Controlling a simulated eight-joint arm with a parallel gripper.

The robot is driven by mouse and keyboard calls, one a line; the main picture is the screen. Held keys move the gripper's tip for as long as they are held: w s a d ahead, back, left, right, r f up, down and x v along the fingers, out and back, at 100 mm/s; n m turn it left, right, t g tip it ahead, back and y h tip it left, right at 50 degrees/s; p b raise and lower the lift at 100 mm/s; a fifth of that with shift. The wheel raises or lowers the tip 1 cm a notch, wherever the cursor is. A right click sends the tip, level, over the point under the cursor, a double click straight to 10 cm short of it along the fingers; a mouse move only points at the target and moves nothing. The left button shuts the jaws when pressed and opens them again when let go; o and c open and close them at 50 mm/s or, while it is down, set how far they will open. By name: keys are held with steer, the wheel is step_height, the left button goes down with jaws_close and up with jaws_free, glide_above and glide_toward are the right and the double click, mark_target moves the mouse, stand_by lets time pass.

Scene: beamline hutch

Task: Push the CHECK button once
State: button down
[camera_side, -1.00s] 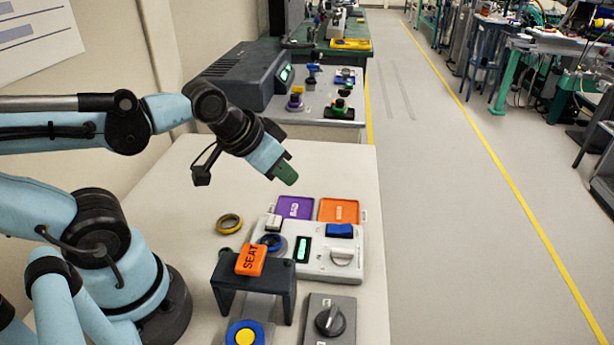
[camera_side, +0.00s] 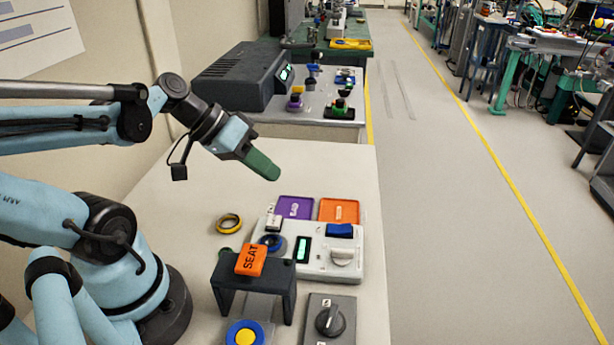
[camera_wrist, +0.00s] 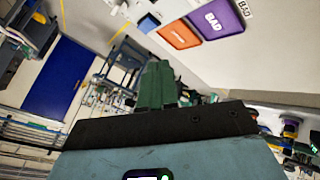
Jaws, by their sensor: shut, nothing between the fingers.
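No label reading CHECK is legible in either view. A light grey panel (camera_side: 322,272) on the table carries a blue button (camera_side: 340,230), a pale knob (camera_side: 342,257), a lit green display (camera_side: 303,250) and a blue ring (camera_side: 271,242). Nearer the camera is a yellow button (camera_side: 245,337) in a blue surround. My gripper (camera_side: 266,168) has green fingers, shut and empty. It hangs in the air above and behind the panel, touching nothing. In the wrist view the green fingers (camera_wrist: 156,85) are together, and the blue button (camera_wrist: 148,23) shows beyond them.
An orange SEAT block (camera_side: 251,260) sits on a dark bridge (camera_side: 276,276). Purple (camera_side: 294,208) and orange (camera_side: 339,211) trays lie behind the panel. A yellow ring (camera_side: 229,223) lies to its left. The table's left rear is clear.

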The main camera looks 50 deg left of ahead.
mark_target(269, 220)
steer(key=shift+a+r+t, duration=0.1)
steer(key=shift+r+t, duration=0.2)
steer(key=shift+f, duration=0.1)
steer(key=shift+f, duration=4.25)
steer(key=shift+f, duration=0.2)
steer(key=shift+f, duration=0.3)
steer(key=shift+r, duration=0.2)
steer(key=shift+r, duration=0.25)
steer(key=shift+r, duration=0.15)
